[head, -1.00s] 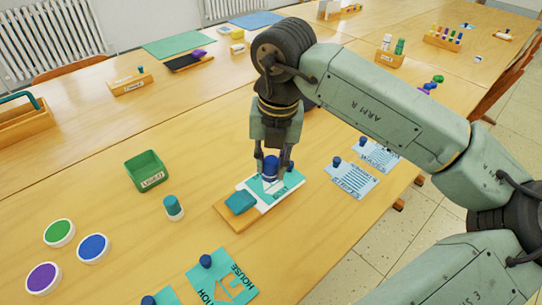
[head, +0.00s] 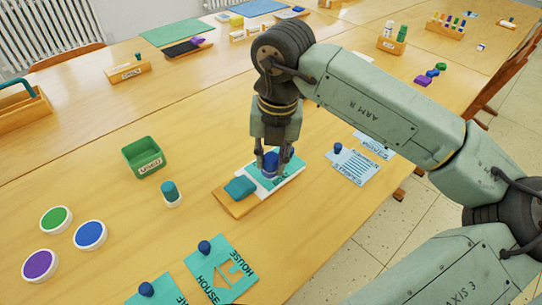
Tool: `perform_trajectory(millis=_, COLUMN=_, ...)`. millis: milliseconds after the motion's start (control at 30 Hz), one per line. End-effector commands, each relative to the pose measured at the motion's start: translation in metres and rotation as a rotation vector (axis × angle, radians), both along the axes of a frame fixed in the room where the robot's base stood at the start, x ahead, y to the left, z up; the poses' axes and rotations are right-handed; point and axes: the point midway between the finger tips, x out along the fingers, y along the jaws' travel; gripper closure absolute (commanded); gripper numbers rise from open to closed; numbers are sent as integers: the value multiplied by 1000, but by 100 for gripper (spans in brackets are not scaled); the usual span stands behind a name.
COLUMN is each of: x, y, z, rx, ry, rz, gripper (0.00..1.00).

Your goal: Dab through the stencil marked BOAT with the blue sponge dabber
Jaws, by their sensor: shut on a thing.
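My gripper (head: 272,156) is shut on the blue sponge dabber (head: 270,165), held upright over the teal stencil (head: 291,173). The dabber's lower end is at or just above the stencil; I cannot tell whether it touches. The stencil lies on a white sheet on a wooden board (head: 236,206). Its lettering is mostly hidden by the dabber and fingers, so I cannot read it. A teal block (head: 240,188) sits on the board's left part. The blue paint pad (head: 90,235) is at the lower left.
A teal dabber (head: 170,194) stands left of the board, near a green bin (head: 142,157). Green (head: 56,219) and purple (head: 40,265) pads lie left. The HOUSE stencil (head: 222,270) lies in front.

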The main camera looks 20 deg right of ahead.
Motion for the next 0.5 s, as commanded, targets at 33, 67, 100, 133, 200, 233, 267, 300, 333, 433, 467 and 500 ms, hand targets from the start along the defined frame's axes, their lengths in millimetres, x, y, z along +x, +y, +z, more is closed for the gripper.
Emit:
perform_trajectory(millis=33, x=0, y=0, z=0, rx=0, ry=0, rz=0, gripper=99)
perform_trajectory(millis=67, x=0, y=0, z=0, rx=0, ry=0, rz=0, gripper=99)
perform_trajectory(millis=100, x=0, y=0, z=-1, rx=0, ry=0, rz=0, gripper=99)
perform_trajectory(millis=133, x=0, y=0, z=-1, rx=0, ry=0, rz=0, gripper=99)
perform_trajectory(millis=200, x=0, y=0, z=-2, rx=0, ry=0, rz=0, gripper=99)
perform_trajectory(millis=233, x=0, y=0, z=-2, rx=0, ry=0, rz=0, gripper=99)
perform_trajectory(millis=267, x=0, y=0, z=-2, rx=0, ry=0, rz=0, gripper=99)
perform_trajectory(millis=300, x=0, y=0, z=-3, rx=0, ry=0, rz=0, gripper=99)
perform_trajectory(millis=333, x=0, y=0, z=-3, rx=0, ry=0, rz=0, gripper=99)
perform_trajectory(millis=433, x=0, y=0, z=-4, rx=0, ry=0, rz=0, gripper=99)
perform_trajectory(millis=467, x=0, y=0, z=-5, rx=0, ry=0, rz=0, gripper=99)
perform_trajectory(millis=500, x=0, y=0, z=-5, rx=0, ry=0, rz=0, gripper=99)
